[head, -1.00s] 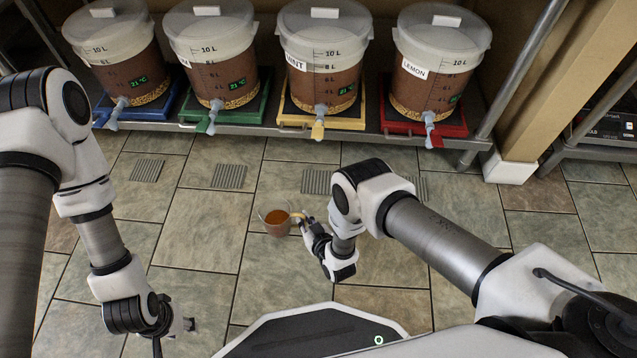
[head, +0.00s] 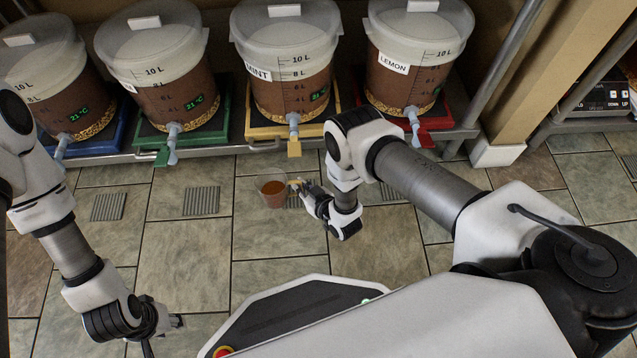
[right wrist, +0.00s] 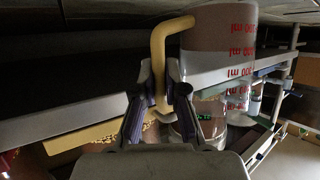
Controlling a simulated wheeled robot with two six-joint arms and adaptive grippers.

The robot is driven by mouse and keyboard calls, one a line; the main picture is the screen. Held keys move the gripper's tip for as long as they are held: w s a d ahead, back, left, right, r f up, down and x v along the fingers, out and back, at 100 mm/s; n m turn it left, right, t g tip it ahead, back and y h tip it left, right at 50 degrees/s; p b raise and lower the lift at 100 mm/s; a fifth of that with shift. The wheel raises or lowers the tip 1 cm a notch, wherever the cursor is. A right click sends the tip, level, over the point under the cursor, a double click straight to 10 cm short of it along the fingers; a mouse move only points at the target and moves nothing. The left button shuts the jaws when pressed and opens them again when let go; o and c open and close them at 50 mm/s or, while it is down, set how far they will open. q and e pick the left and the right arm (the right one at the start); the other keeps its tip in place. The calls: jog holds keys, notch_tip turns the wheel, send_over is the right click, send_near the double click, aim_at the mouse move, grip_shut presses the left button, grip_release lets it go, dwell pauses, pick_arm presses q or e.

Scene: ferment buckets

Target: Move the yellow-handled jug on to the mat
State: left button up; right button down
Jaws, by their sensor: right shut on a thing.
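The clear jug (head: 271,191) holds a brown-orange liquid and has a yellow handle (head: 294,184). My right gripper (head: 306,189) is shut on this handle. In the right wrist view, the fingers (right wrist: 159,95) close on the handle (right wrist: 158,50), beside the clear jug (right wrist: 218,45) with red millilitre marks. The jug looks upright and held up in front of the MINT bucket. A grey ribbed mat (head: 294,202) lies on the floor by the jug, partly hidden by it and my gripper. My left gripper (head: 176,321) is low at the left, its jaw opening unclear.
Other ribbed mats lie at the left (head: 108,206), centre-left (head: 201,201) and right (head: 393,192). Several lidded buckets, including the MINT bucket (head: 290,85), stand on coloured bases on a low shelf (head: 225,148), their taps jutting forward. Open tiled floor lies before them.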

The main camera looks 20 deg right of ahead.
jog(key=d+f+b, duration=0.1)
jog(key=d, duration=0.1)
jog(key=d+f+b, duration=0.2)
jog(key=d, duration=0.1)
jog(key=w+d+f+b, duration=0.1)
jog(key=d+b, duration=0.1)
jog(key=d, duration=0.1)
jog(key=shift+w+f, duration=0.1)
jog(key=shift+f, duration=0.25)
jog(key=shift+r, duration=0.25)
jog(key=shift+f, duration=0.15)
jog(key=c, duration=1.2)
grip_release()
